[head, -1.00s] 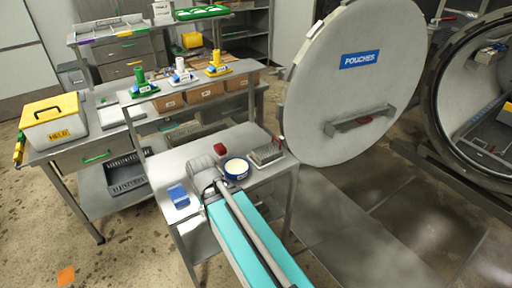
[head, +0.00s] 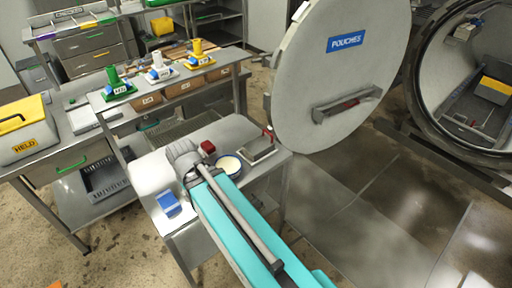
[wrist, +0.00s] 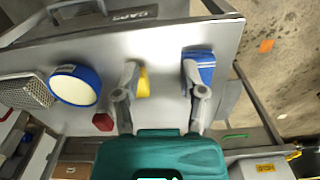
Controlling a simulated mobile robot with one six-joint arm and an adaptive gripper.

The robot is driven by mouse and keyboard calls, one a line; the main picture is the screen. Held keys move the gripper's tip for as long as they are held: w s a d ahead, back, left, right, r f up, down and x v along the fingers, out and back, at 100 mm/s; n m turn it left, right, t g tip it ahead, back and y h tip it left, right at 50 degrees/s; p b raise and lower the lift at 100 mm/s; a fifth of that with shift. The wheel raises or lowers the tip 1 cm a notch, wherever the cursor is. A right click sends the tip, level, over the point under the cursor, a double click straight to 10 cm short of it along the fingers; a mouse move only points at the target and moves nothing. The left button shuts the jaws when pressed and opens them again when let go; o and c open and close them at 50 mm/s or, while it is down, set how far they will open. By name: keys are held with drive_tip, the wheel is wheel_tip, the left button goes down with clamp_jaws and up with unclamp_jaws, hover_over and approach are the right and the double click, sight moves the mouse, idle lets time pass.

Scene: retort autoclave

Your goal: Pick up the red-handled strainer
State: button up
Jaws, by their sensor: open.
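The strainer is a grey mesh basket (head: 257,152) with a short red handle at its back right corner, resting on the steel table in the head view. In the wrist view the mesh basket (wrist: 26,93) lies at the far left, partly cut off, with red at the picture's left edge. My gripper (wrist: 160,82) is open and empty over the table, well to the right of the strainer in the wrist view. Its fingers overlap a yellow item (wrist: 143,80) and a blue item (wrist: 199,66) in the picture. The fingers are hidden behind my arm in the head view.
A blue-rimmed round container (head: 229,164) and a red block (head: 207,147) stand between my arm and the strainer. A blue item (head: 168,203) lies near the table's left front. The big open door (head: 340,70) stands right of the table. Shelves with colored stands are behind.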

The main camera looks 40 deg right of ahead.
drive_tip(key=shift+d, duration=0.2)
wheel_tip(320, 180, up, 6)
drive_tip(key=n+t+h+p, duration=0.1)
drive_tip(key=t+h+p, duration=0.1)
drive_tip(key=t+p, duration=0.25)
hover_over(259, 144)
drive_tip(key=s+d, duration=0.3)
drive_tip(key=s, duration=0.3)
drive_tip(key=shift+w+d+f+b, duration=0.2)
drive_tip(key=shift+w+b, duration=0.05)
drive_tip(key=shift+b, duration=0.05)
drive_tip(key=shift+f, duration=0.15)
drive_tip(key=b+x, duration=0.8)
drive_tip(key=shift+w+a+f, duration=0.1)
drive_tip(key=shift+w+f, duration=0.05)
drive_tip(key=shift+w, duration=0.05)
drive_tip(key=shift+b+x, duration=2.35)
drive_tip(key=shift+x, duration=0.25)
